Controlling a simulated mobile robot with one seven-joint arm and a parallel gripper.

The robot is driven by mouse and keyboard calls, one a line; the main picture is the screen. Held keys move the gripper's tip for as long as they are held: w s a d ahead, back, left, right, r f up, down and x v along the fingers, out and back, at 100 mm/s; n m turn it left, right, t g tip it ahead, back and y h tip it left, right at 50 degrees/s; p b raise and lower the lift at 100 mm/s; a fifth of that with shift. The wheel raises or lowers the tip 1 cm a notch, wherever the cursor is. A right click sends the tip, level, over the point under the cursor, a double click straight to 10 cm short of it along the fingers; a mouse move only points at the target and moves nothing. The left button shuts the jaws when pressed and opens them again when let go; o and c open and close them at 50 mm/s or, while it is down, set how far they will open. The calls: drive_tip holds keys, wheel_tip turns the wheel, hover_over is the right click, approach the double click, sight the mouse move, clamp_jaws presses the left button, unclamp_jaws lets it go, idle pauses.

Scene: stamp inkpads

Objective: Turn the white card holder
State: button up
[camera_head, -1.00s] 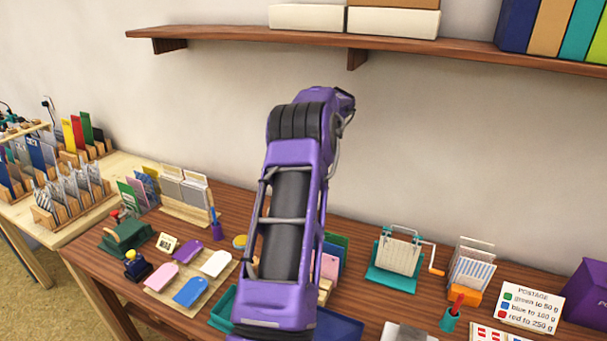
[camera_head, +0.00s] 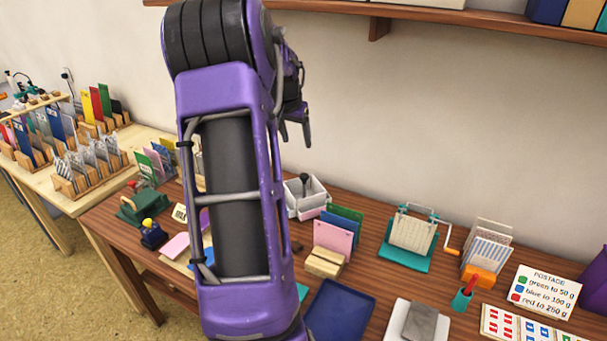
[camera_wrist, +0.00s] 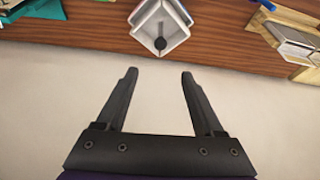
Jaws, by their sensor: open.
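A white holder (camera_head: 303,198) with open compartments stands at the back of the wooden desk, and a dark knob-topped piece rises from it. In the wrist view the white holder (camera_wrist: 172,40) shows at the top as a diamond, one corner toward my gripper. I take it to be the white card holder. My gripper (camera_head: 294,134) is above the holder, in front of the wall. In the wrist view my gripper (camera_wrist: 160,73) is open and empty, with its fingers apart and the holder beyond the tips. My arm hides part of the desk left of the holder.
Pink and green cards (camera_head: 333,237) in a wooden block stand right in front of the holder. A teal-based crank device (camera_head: 405,258) is farther right. A blue tray (camera_head: 340,310) lies near the front. A wooden shelf (camera_head: 440,16) runs along the wall above.

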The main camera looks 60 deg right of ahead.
approach(304, 176)
drive_tip(key=shift+n, duration=0.4)
drive_tip(key=x, duration=0.8)
clamp_jaws()
idle(1.1)
